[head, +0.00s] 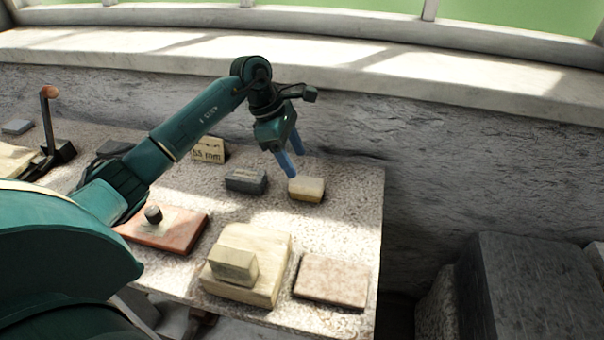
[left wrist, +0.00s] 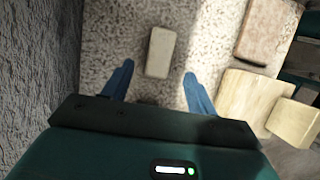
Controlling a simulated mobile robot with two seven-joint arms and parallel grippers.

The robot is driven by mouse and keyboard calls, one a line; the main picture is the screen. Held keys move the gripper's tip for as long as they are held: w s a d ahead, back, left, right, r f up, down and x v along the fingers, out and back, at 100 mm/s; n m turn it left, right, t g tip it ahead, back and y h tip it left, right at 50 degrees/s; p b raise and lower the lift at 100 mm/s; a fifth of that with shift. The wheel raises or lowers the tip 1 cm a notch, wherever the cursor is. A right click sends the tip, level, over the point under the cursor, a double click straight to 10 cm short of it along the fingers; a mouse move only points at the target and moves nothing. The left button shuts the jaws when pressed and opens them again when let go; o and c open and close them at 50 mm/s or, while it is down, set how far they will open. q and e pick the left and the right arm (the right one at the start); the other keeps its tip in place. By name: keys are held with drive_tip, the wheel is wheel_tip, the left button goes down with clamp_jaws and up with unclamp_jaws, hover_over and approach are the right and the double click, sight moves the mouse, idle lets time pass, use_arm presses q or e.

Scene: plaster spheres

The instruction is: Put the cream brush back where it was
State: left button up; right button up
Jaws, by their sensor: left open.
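The cream brush (head: 306,188), a small pale block, lies on the stone table near its right back edge. It also shows in the left wrist view (left wrist: 161,50), just ahead of and between my fingers. My left gripper (head: 290,171) points down above and slightly left of it in the head view. Its blue fingers are apart with nothing between them, and in the left wrist view the gripper (left wrist: 158,70) appears open around the brush's near end. Whether the fingers touch it I cannot tell. My right gripper does not show.
A dark brush-like block (head: 246,181) lies left of the cream one, with a marked block (head: 208,150) behind. Nearer are a reddish board (head: 182,236) with a dark knob, a wooden board (head: 270,278) bearing a pale block (head: 233,266), and a pinkish tile (head: 331,281). A rough wall stands behind.

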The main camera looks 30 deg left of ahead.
use_arm(q)
drive_tip(key=shift+v, duration=1.7)
drive_tip(key=shift+f, duration=0.1)
